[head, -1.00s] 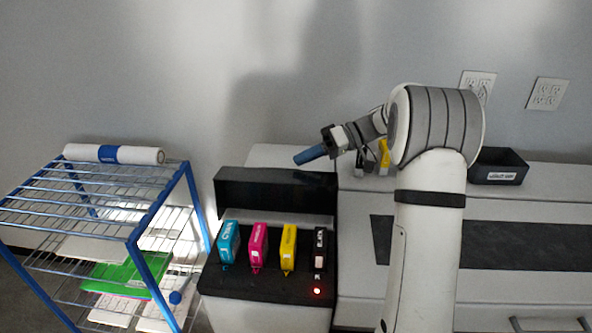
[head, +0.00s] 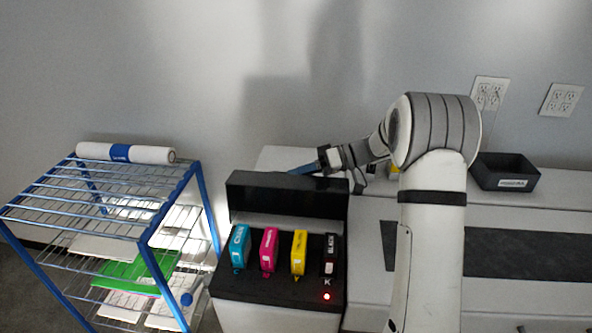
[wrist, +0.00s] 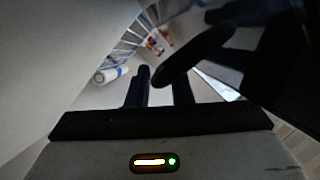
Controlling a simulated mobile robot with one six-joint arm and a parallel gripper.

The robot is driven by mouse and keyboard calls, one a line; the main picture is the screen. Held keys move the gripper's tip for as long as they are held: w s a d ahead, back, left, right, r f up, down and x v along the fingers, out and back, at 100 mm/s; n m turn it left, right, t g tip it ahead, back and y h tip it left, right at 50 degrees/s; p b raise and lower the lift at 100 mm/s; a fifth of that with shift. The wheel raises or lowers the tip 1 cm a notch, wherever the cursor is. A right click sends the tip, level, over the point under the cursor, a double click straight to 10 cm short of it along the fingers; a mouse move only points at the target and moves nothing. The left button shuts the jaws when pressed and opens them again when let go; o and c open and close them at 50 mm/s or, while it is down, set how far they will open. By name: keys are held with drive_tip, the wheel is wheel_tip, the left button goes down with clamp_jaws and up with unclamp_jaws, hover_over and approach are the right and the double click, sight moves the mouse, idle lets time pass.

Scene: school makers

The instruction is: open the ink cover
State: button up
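The black ink cover (head: 286,198) stands raised at the back of the printer's ink bay, above a row of exposed cartridges. The cyan (head: 239,246), magenta (head: 269,249), yellow (head: 299,252) and black (head: 330,255) cartridges sit upright in their slots. My gripper (head: 303,169) is at the cover's top edge, on its far side, with its blue fingers pointing left and partly hidden by the cover. I cannot tell whether they touch it. In the wrist view the dark fingers (wrist: 160,90) are in shadow, and their gap is unclear.
A blue-framed wire rack (head: 120,205) stands left of the printer, with a white roll (head: 150,155) on top. A black tray (head: 505,172) sits on the printer's top at right. The wall with outlets (head: 490,94) is close behind. A red light (head: 327,296) glows below the black cartridge.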

drive_tip(key=shift+c, duration=0.3)
clamp_jaws()
